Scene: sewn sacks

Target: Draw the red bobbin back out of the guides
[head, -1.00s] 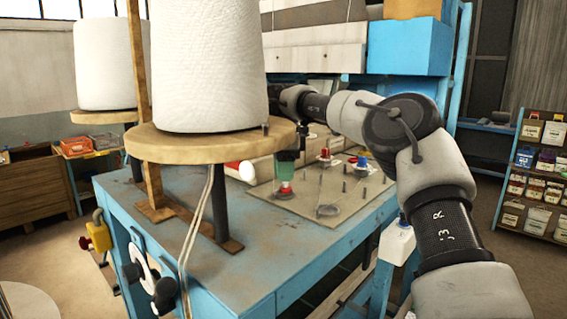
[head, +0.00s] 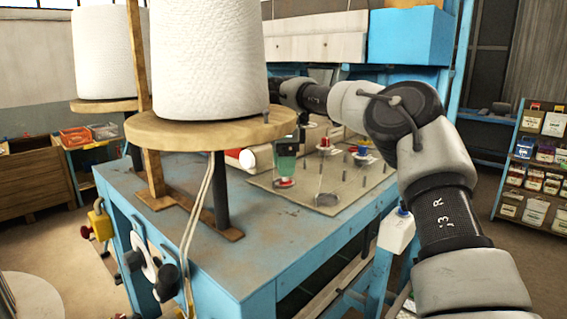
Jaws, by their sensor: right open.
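A small red piece, bobbin-like, (head: 324,143) stands on a pale disc on the guide board (head: 345,195). Another red piece on a white ring (head: 285,184) shows low under a translucent green cup-shaped part (head: 285,157). I cannot tell for certain which red piece is the bobbin. Thin upright guide pins and a thread-like loop (head: 327,199) are on the board. My right gripper (head: 303,122) is small, dark and partly hidden behind the wooden disc and the big white cone; it is open, just above the green part. My left gripper is not in view.
A big white yarn cone (head: 207,60) on a round wooden disc (head: 190,130) blocks the left of the board. A blue-topped piece (head: 362,150) stands right. The blue table (head: 240,215) is bare in front.

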